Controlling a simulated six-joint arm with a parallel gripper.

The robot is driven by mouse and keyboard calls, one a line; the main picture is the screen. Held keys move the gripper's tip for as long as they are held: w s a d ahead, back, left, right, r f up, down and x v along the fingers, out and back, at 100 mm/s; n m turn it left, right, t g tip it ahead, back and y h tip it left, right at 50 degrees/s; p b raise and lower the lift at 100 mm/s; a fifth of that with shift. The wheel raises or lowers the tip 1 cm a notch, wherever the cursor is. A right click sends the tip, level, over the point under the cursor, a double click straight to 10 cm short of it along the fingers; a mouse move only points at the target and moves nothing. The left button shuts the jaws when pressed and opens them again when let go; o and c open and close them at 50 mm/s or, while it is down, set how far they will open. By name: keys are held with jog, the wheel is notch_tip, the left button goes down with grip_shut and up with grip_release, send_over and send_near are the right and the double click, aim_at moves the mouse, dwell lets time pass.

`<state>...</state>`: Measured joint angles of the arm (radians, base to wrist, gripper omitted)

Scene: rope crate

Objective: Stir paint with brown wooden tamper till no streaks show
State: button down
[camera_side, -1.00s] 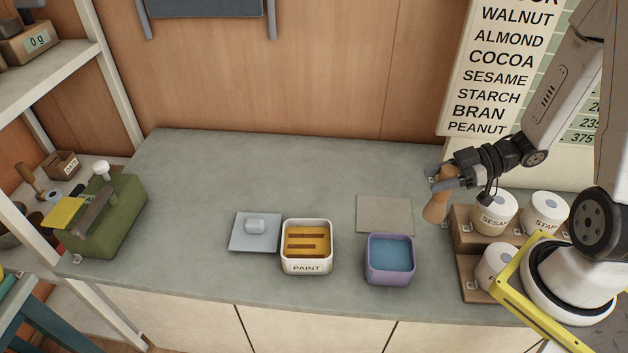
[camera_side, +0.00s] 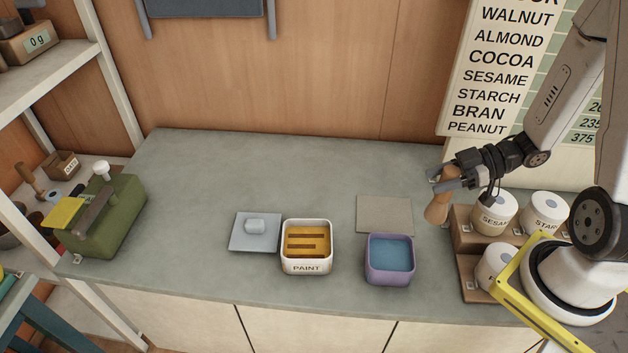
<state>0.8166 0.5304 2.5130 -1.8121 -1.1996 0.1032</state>
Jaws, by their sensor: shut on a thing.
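The brown wooden tamper (camera_side: 437,209) is held in my gripper (camera_side: 441,181) at the right of the bench, tilted a little, by its upper part. My gripper is shut on it. The white paint tub (camera_side: 306,268), labelled PAINT, stands open near the middle of the bench, well to the left of my gripper. Its yellow-orange paint (camera_side: 307,235) shows dark brown streaks. Whether the tamper's foot touches anything is hard to tell.
A grey lid (camera_side: 254,239) with a knob lies left of the tub. A purple tub (camera_side: 390,281) of blue liquid and a flat grey mat (camera_side: 384,214) lie right. Labelled jars (camera_side: 494,218) stand on a stepped wooden rack by my gripper. A green machine (camera_side: 104,216) stands far left.

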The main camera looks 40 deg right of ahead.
jog(key=w+a+n+g+y, duration=0.1)
jog(key=w+a+n+g, duration=0.2)
jog(key=w+a, duration=0.5)
jog(key=w+a+n+g+y, duration=0.1)
jog(key=w+a+n+g, duration=0.2)
jog(key=w+a, duration=0.5)
jog(key=shift+a+r+g, duration=0.3)
jog(key=shift+a, duration=2.85)
jog(key=shift+w, duration=0.1)
jog(key=shift+f, duration=0.1)
notch_tip(320, 180, down, 12)
